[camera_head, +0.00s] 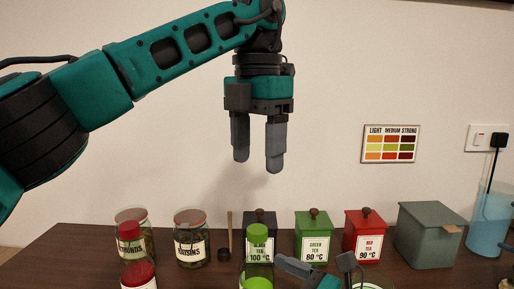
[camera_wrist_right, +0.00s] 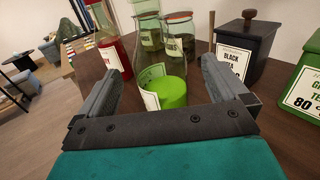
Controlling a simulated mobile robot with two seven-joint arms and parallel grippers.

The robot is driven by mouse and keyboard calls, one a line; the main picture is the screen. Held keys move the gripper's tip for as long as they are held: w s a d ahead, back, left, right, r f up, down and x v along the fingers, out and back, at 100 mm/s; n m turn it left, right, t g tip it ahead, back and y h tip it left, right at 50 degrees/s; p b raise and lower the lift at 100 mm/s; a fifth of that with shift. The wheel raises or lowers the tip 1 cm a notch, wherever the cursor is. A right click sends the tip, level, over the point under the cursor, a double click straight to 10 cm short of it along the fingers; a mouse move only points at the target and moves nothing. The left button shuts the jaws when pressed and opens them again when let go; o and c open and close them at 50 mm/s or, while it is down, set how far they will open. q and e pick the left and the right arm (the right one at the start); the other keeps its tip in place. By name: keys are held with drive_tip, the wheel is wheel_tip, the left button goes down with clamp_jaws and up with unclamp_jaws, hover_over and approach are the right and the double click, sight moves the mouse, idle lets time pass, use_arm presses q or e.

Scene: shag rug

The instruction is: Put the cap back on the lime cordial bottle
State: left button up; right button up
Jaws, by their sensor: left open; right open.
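The lime cordial bottle (camera_head: 257,270) stands upright at the table's front, clear glass with bright green liquid low inside. A green cap (camera_head: 258,230) shows at its top in the head view; I cannot tell whether it is seated. In the right wrist view the bottle (camera_wrist_right: 166,82) appears between the open fingers of my right gripper (camera_wrist_right: 158,62), its top cut off by the frame. In the head view the right gripper (camera_head: 318,264) is low, just right of the bottle. My left gripper (camera_head: 256,164) is open and empty, pointing down high above the bottle.
A red bottle (camera_head: 138,274) and two lidded jars (camera_head: 190,250) stand to the left. Behind and right are black (camera_head: 264,222), green (camera_head: 313,232) and red (camera_head: 364,238) tea boxes, then a grey box (camera_head: 428,238) and a blue-filled container (camera_head: 490,232).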

drive_tip(key=v, duration=0.7)
